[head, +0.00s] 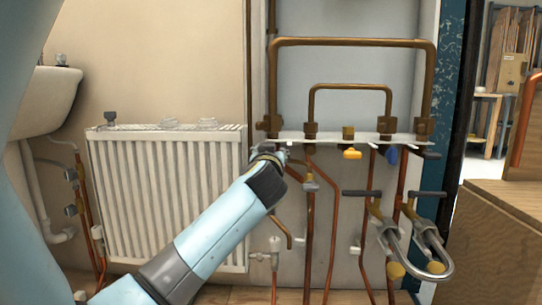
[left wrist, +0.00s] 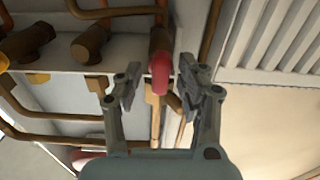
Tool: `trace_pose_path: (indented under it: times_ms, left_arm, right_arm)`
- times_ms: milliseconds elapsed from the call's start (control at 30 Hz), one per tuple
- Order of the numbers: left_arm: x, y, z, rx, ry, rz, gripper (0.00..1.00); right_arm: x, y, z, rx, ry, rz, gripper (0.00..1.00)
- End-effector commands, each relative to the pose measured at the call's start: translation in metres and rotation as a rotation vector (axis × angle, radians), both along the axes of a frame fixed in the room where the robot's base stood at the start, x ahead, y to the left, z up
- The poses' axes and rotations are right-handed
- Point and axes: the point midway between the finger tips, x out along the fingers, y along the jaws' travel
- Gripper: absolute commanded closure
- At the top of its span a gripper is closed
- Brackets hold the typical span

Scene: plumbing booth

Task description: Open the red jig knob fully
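The red jig knob (left wrist: 160,76) shows in the left wrist view, below the white rail and pointing towards the camera. My left gripper (left wrist: 158,88) is open, with one fingertip on each side of the knob. The right-hand finger looks close to the knob; a gap shows on the left-hand side. I cannot tell whether either finger touches it. In the head view my left gripper (head: 275,151) is at the left end of the white rail (head: 330,138), and the red knob is hidden behind it. My right gripper is not in view.
A yellow knob (head: 352,153), a blue knob (head: 392,156) and a black knob (head: 427,154) line the rail to the right. Copper pipes (head: 330,220) run below. A white radiator (head: 165,190) is left; a wooden box (head: 500,235) is right.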

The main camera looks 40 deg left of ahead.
Motion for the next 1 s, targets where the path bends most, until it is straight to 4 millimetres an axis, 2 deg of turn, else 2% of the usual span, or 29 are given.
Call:
trace_pose_path:
  times_ms: [267, 367, 700, 833, 1000]
  left_arm:
    - [-0.006, -0.004, -0.004, -0.003, 0.005, 0.0, 0.61]
    - [-0.018, -0.011, -0.004, -0.004, 0.006, -0.001, 0.61]
    - [-0.081, -0.049, -0.003, -0.005, 0.005, 0.002, 0.61]
    - [-0.095, -0.058, -0.003, -0.004, 0.003, 0.0, 0.61]
    - [-0.102, -0.062, -0.002, -0.001, 0.003, 0.0, 0.61]
  right_arm:
    - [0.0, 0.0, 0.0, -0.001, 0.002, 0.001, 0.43]
    - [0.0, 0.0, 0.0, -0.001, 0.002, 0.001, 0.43]
    - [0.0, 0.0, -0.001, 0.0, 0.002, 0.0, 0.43]
    - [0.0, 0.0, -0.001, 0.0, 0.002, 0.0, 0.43]
    - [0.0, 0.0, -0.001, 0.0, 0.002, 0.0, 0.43]
